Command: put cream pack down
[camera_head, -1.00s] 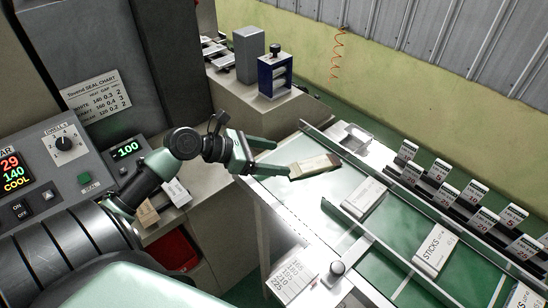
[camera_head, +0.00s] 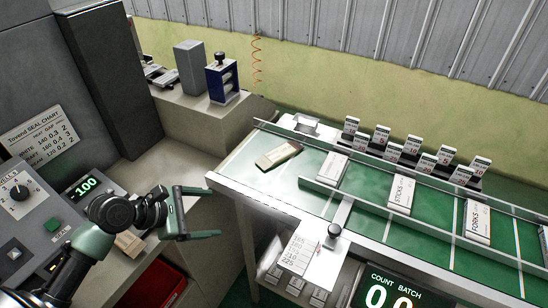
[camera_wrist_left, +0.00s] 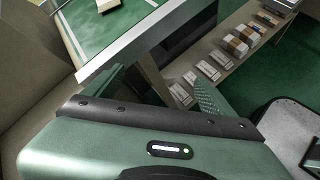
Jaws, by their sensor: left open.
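The cream pack (camera_head: 278,155) lies flat on the green belt table (camera_head: 237,172) near its left end, tilted a little, with a brownish end. My left gripper (camera_head: 216,212) is open and empty, left of the table's near left corner and apart from the pack. In the left wrist view the open fingers (camera_wrist_left: 160,95) have nothing between them. A pale pack (camera_wrist_left: 107,5), cut off at the top edge, lies on the green surface there. My right gripper is in neither view.
Packs marked STICKS (camera_head: 402,193) and FORKS (camera_head: 478,220) lie in lanes to the right, beside another white pack (camera_head: 332,168). Small number cards (camera_head: 412,143) stand behind. A sealing panel (camera_head: 30,215) is at left. A metal rail borders the table's front.

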